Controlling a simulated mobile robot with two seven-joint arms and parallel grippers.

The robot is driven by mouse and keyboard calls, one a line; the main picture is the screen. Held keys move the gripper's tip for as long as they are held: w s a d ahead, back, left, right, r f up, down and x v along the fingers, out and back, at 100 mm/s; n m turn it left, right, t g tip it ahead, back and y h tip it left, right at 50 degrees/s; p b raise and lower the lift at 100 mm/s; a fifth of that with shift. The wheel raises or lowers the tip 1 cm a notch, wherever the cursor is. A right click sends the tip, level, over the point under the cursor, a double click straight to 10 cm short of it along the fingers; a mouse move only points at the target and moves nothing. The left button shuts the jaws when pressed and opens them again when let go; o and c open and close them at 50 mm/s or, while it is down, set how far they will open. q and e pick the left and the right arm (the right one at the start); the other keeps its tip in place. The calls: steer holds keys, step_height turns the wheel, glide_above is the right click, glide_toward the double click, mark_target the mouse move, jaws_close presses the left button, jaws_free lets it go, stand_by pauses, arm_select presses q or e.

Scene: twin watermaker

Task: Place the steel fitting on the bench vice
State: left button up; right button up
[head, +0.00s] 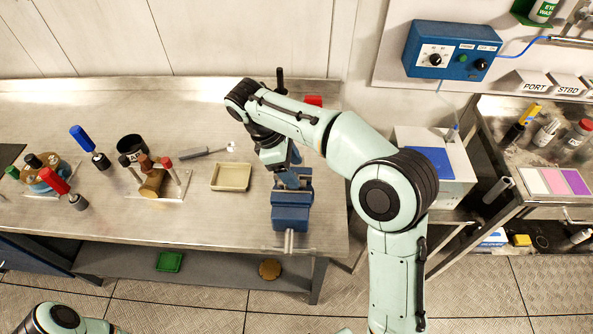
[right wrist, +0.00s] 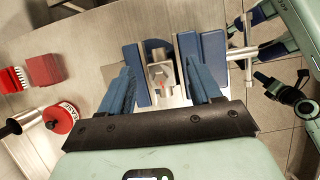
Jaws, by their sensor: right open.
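The blue bench vice (head: 291,215) is fixed at the bench's right front. In the right wrist view its blue jaws (right wrist: 187,62) stand ahead of my fingers. A small bright steel piece with a red mark, apparently the steel fitting (right wrist: 158,72), sits between the jaws; whether it touches both sides I cannot tell. My right gripper (head: 288,172) is right over the vice, pointing down. In the right wrist view the right gripper (right wrist: 161,90) has its blue fingers wide apart, with nothing held between them. The fitting is hidden in the head view. My left gripper is out of view.
A beige tray (head: 231,177) lies left of the vice. Further left are a screwdriver (head: 203,152), a black cup (head: 131,145) and several handled tools. A red tin (right wrist: 60,118) stands behind the vice. A blue control box (head: 452,50) hangs at right.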

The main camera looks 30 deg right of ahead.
mark_target(278, 180)
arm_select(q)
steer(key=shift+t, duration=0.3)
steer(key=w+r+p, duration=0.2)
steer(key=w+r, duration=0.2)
arm_select(e)
steer(key=v, duration=0.9)
steer(key=shift+w, duration=0.2)
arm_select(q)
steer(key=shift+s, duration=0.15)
arm_select(e)
steer(key=shift+s+r, duration=0.1)
